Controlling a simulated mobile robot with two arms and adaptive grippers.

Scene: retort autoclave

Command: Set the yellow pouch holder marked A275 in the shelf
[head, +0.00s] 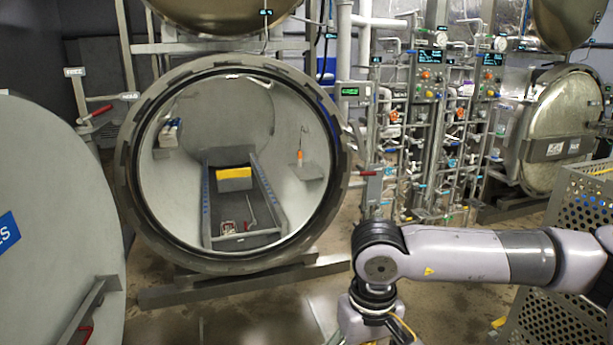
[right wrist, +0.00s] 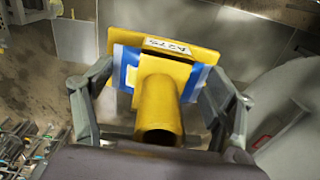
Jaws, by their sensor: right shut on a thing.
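The yellow pouch holder (right wrist: 158,105) has a thick rounded stem and a flat yellow plate with a white label reading A275. A blue and white piece shows beneath the plate. In the right wrist view my right gripper (right wrist: 157,82) has a finger on either side of the holder and is shut on it. The fingers' contact points are partly hidden. In the head view my right arm crosses the lower right; its gripper and the holder are not seen there. Inside the open round autoclave (head: 130,150), a small ledge shelf (head: 307,172) is on the right wall. My left gripper is out of view.
In the chamber, a yellow-topped grey block (head: 234,180) sits at the back between two rails (head: 267,190). Small items (head: 170,132) lie on the left wall. The open door (head: 50,200) fills the left. Pipes and valves (head: 430,120) stand right; a perforated metal guard (head: 575,270) is far right.

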